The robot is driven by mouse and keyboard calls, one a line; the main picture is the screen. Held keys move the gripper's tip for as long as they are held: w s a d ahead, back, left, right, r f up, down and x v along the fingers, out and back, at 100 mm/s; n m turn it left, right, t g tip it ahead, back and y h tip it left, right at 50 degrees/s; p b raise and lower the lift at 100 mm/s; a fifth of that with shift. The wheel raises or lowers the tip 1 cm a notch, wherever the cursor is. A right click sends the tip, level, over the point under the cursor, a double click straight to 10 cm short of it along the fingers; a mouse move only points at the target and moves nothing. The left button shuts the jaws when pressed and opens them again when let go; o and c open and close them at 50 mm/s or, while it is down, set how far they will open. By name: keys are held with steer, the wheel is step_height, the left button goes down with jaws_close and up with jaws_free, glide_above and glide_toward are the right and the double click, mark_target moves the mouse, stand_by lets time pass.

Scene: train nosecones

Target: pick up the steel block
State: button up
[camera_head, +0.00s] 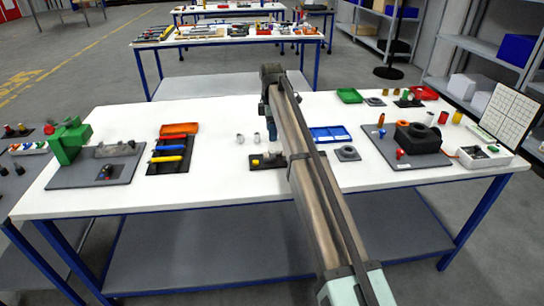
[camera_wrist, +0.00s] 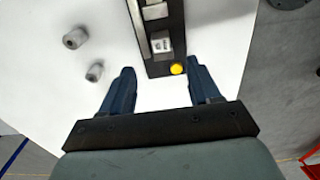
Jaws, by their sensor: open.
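A small silvery block (camera_wrist: 161,41), which looks like the steel block, sits in a black holder (camera_wrist: 147,50) in the wrist view. A second pale metallic piece (camera_wrist: 155,11) sits farther up the same holder, and a round yellow piece (camera_wrist: 176,69) is at its near end. My gripper (camera_wrist: 163,75) is open and empty, its two blue fingers wide apart. The holder's near end shows between the fingertips; the silvery block appears just beyond them. In the head view my arm hides part of the holder (camera_head: 284,166), and the block is not clear there.
Two grey cylinders (camera_wrist: 75,38) (camera_wrist: 95,71) stand left of the holder in the wrist view. In the head view, a blue tray (camera_head: 330,134) and a grey nut-like part (camera_head: 347,153) lie right of my arm.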

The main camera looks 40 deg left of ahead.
glide_above(273, 151)
steer(key=f, duration=0.4)
steer(key=shift+s+a+f, duration=0.1)
steer(key=shift+a+f, duration=0.1)
steer(key=shift+f, duration=0.05)
steer(key=shift+d+f, duration=0.2)
steer(key=shift+f, duration=2.4)
steer(key=shift+c, duration=0.4)
jaws_close()
